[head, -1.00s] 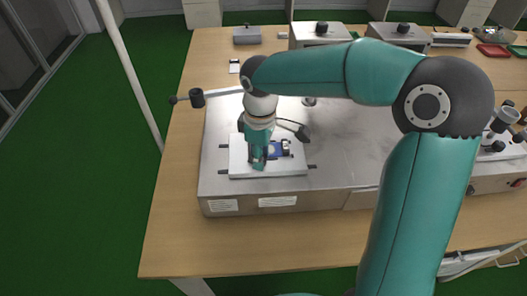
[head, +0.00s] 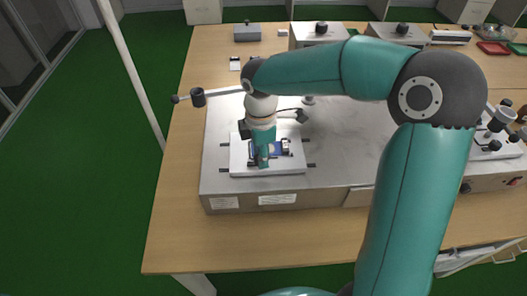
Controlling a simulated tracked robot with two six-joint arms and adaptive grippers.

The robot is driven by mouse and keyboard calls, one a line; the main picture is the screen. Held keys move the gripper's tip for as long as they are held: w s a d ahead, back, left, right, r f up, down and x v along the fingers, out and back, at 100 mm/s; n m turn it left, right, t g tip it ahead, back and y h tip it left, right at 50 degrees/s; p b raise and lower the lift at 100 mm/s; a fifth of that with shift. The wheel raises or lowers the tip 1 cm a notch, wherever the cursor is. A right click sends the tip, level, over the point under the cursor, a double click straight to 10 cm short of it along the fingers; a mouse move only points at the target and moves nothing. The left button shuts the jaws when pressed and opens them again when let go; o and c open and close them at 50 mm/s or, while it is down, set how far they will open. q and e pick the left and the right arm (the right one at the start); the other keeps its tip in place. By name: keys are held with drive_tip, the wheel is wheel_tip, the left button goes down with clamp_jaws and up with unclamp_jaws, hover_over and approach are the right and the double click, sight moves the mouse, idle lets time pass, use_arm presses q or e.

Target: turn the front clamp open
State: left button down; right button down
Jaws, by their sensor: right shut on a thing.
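My right gripper (head: 264,160) points down over the white fixture plate (head: 238,171) on the metal bench unit. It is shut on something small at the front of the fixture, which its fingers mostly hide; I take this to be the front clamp. A blue board (head: 278,150) lies on the plate beside the fingers. A dark clamp piece (head: 286,146) stands at the board's right side. My left gripper is not in view.
The metal unit (head: 345,150) stands on a wooden table (head: 165,235). A horizontal bar with a dark knob (head: 198,97) reaches left behind my wrist. Grey boxes (head: 318,35) stand at the back. The table's front left is clear.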

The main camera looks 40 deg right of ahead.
drive_tip(key=shift+s, duration=0.1)
drive_tip(key=c, duration=0.8)
unclamp_jaws()
drive_tip(key=shift+a, duration=0.1)
drive_tip(key=shift+r, duration=0.1)
drive_tip(key=shift+r, duration=0.2)
wheel_tip(320, 180, up, 11)
drive_tip(key=shift+r, duration=0.15)
